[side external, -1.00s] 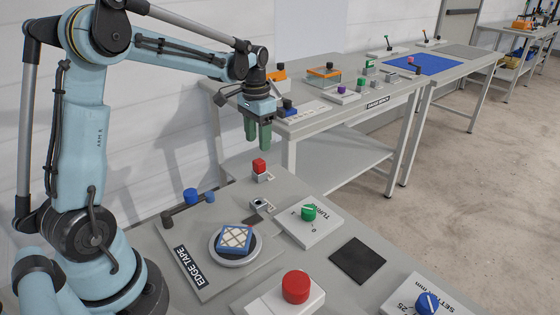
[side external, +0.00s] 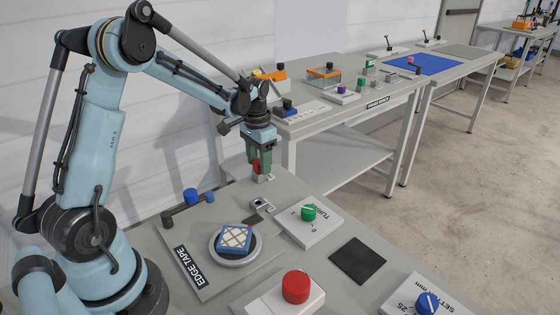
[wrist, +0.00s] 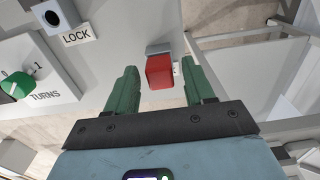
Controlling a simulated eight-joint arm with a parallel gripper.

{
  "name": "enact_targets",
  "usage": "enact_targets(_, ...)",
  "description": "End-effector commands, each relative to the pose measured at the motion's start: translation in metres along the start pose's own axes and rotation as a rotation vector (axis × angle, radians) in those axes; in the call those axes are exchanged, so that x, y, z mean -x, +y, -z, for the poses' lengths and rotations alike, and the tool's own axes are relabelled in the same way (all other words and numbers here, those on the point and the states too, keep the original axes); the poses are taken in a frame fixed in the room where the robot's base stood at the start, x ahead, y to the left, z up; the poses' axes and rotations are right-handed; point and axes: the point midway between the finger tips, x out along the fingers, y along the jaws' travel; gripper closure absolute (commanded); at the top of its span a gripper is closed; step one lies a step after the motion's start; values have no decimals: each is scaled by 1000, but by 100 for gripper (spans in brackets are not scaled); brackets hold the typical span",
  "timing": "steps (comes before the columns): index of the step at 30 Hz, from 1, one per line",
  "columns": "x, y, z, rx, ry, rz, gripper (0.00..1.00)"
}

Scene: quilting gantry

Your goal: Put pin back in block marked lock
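The red pin (side external: 255,166) stands in a small grey holder (side external: 264,178) at the back of the near bench. My gripper (side external: 261,168) is lowered around the pin and points down. In the wrist view, the red pin (wrist: 160,72) lies between the two green fingers of my gripper (wrist: 159,80), with a gap on each side, so the gripper is open. The block marked LOCK (wrist: 53,17) has an empty dark hole at the upper left. The same block (side external: 261,206) stands in front of the pin's holder in the side view.
A turns dial with a green knob (side external: 308,212) is right of the lock block. A round turntable (side external: 236,257) carries a quilted blue-and-white block. A crank with a blue knob (side external: 190,195) is to the left. A red button (side external: 296,287) stands nearer the front.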

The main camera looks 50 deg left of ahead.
Motion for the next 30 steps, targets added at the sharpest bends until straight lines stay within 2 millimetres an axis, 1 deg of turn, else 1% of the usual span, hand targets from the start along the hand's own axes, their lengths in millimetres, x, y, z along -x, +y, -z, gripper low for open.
enact_targets(1,0,0,0,0,0,0,53)
enact_targets(10,0,0,0,0,0,0,99)
enact_targets(16,2,0,0,0,0,0,100)
enact_targets(30,16,0,0,0,0,0,100)
